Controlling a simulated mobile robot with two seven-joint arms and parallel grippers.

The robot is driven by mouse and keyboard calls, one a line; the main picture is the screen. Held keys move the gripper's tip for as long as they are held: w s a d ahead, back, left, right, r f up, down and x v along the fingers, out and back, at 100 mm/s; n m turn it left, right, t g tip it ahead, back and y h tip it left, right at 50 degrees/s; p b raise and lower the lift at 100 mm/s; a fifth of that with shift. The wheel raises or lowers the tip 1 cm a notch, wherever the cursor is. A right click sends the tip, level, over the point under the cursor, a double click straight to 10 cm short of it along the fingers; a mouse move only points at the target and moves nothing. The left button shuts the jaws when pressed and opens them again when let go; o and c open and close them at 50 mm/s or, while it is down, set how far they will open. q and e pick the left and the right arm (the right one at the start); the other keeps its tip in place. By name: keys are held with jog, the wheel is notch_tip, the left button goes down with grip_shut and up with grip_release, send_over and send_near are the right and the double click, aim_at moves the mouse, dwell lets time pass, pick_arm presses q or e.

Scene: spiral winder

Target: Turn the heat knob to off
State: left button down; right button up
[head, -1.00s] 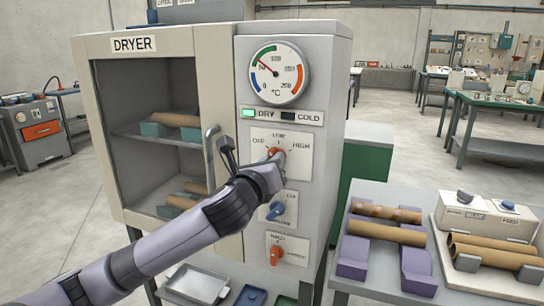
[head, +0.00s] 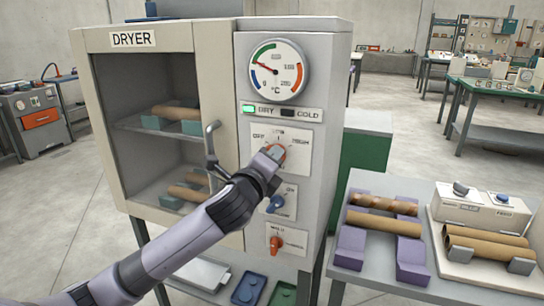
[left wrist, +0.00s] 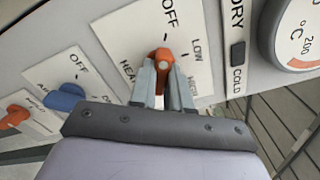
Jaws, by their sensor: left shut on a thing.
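The heat knob (head: 276,151) is orange and sits on a white label plate (head: 298,166) on the dryer's grey front panel, below the temperature dial. My left gripper (head: 272,157) is at this knob and partly covers it. In the left wrist view the two grey fingers of the left gripper (left wrist: 163,84) are shut around the orange heat knob (left wrist: 163,62). The OFF mark (left wrist: 165,12) lies just beyond the knob there, with LOW and HIGH to its right. I cannot tell exactly where the knob points. My right gripper is out of view.
A blue knob (head: 275,203) and a lower orange knob (head: 275,243) sit below. The dryer's door handle (head: 210,142) stands out close to my left wrist. A table with tubes on purple cradles (head: 412,262) stands at the right.

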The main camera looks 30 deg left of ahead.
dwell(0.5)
pick_arm(q)
jog(key=c, duration=1.1)
grip_release()
jog(key=shift+b+v, duration=0.5)
jog(key=shift+v, duration=3.1)
jog(key=shift+d+f, duration=0.1)
jog(key=s+d+f+n+g+h, duration=0.1)
jog(key=d+f+n+g+h, duration=0.25)
jog(key=f, duration=0.95)
jog(key=s+d+f+n+g+h, duration=0.1)
jog(key=s+d+f+n, duration=0.2)
jog(key=s+f+n, duration=0.2)
jog(key=s+d+f+n+g, duration=0.1)
jog(key=s+d+f+n, duration=0.2)
jog(key=f, duration=0.8)
jog(key=s+d+f+n+g+h, duration=0.1)
jog(key=s+d+f+n, duration=0.2)
jog(key=s+f+n, duration=0.4)
jog(key=shift+s+f+n+g+h, duration=0.2)
jog(key=shift+s+f, duration=0.35)
jog(key=shift+s, duration=0.3)
jog(key=shift+s+f+n+g+h, duration=0.15)
jog(key=shift+s+f, duration=0.4)
jog(key=shift+s, duration=0.35)
